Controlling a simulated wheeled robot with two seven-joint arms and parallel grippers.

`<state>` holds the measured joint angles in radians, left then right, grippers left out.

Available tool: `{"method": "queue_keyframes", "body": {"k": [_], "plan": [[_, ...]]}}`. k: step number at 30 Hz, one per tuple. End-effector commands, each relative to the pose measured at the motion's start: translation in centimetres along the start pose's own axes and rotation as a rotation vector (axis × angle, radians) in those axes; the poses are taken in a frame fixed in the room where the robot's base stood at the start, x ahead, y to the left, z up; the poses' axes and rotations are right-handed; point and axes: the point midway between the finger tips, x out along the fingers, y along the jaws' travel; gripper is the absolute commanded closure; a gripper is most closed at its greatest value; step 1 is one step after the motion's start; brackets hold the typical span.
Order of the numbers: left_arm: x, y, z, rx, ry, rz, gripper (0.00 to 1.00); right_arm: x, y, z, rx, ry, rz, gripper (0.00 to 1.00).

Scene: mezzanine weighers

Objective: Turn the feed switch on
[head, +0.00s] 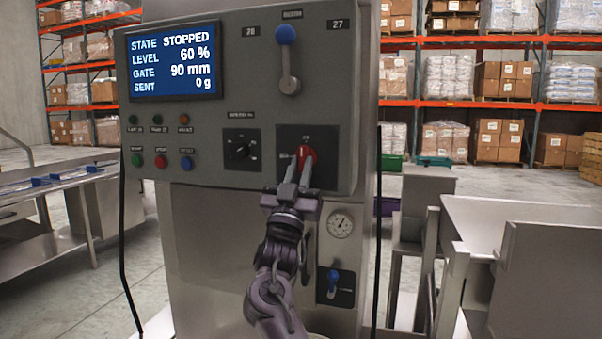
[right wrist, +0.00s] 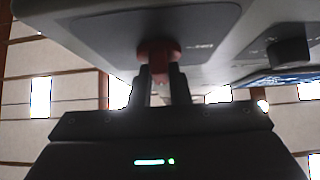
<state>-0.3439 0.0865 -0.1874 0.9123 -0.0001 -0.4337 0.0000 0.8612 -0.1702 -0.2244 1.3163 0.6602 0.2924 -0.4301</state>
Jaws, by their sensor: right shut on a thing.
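The feed switch, a red rotary knob (head: 305,155) on a dark square plate, sits at the lower right of the grey control panel. My right gripper (head: 302,168) reaches up from below and is shut on the red knob. In the right wrist view the red knob (right wrist: 159,55) shows between the two fingers (right wrist: 161,78). The display (head: 174,62) reads STATE STOPPED, LEVEL 60 %, GATE 90 mm, SENT 0 g. My left gripper is not in view.
A black selector knob (head: 240,150) is left of the red knob. A blue-balled lever (head: 287,60) is above it. A round gauge (head: 341,223) and a small blue-handled valve (head: 333,281) are below right. Green, red and blue buttons (head: 160,161) line the lower left.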

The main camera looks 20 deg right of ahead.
Motion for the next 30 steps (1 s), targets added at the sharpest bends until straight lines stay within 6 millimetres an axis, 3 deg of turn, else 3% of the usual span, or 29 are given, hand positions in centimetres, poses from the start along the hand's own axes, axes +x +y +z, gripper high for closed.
{"method": "queue_keyframes", "body": {"k": [10, 11, 16, 25, 30], "plan": [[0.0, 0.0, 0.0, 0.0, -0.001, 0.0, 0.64, -0.1, -0.1, 0.2, 0.002, -0.005, 0.001, 1.0], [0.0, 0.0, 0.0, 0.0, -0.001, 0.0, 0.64, -0.1, -0.1, 0.2, 0.002, -0.005, 0.001, 0.82], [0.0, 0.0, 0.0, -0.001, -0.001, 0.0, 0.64, -0.1, 0.0, 0.1, 0.002, -0.003, 0.001, 0.62], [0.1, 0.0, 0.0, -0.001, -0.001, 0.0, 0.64, -0.3, 0.0, 0.1, 0.002, -0.002, 0.001, 0.62], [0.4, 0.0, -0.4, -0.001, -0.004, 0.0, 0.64, -2.6, -0.1, 0.3, 0.002, -0.003, 0.0, 0.62]]}}
